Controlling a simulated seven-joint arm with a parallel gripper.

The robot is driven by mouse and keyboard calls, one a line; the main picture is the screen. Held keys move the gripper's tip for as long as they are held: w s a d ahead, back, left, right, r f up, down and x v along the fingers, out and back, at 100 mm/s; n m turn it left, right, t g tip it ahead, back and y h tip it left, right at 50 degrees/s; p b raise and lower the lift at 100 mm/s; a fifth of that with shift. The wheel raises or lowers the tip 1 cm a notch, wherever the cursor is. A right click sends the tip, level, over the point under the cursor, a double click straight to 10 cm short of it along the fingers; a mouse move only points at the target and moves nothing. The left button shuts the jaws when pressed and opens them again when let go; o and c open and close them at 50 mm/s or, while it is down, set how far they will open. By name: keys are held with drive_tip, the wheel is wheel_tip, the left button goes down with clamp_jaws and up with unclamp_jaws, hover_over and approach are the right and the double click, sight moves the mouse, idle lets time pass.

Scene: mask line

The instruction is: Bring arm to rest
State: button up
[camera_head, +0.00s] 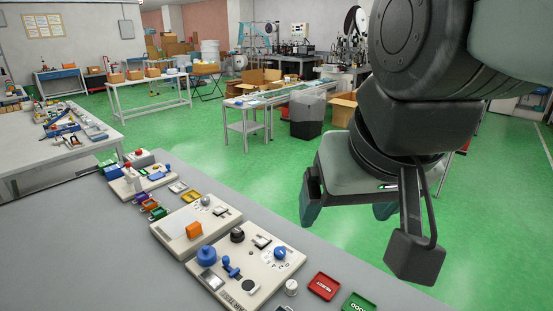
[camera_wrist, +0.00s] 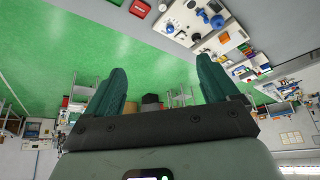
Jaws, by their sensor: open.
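My gripper (camera_head: 347,207) hangs in the air at the right of the head view, beyond the grey table's edge and above the green floor. Its two teal fingers point down. In the wrist view my gripper (camera_wrist: 162,68) shows its fingers wide apart with nothing between them. My dark arm links fill the upper right of the head view, bent above the gripper. No object touches the gripper.
On the grey table (camera_head: 100,255) stand a control panel (camera_head: 245,272) with blue knobs, another panel (camera_head: 190,228) with an orange block, a red tray (camera_head: 323,286) and a green tray (camera_head: 357,303). A bin (camera_head: 307,115) and benches stand far behind. Open floor lies between.

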drive_tip(key=shift+s+d+f, duration=0.1)
drive_tip(key=shift+s+d, duration=0.05)
drive_tip(key=shift+s, duration=0.4)
drive_tip(key=shift+s+d+f, duration=0.1)
drive_tip(key=shift+s+d, duration=0.05)
drive_tip(key=shift+s, duration=0.4)
drive_tip(key=shift+r, duration=0.1)
idle(0.6)
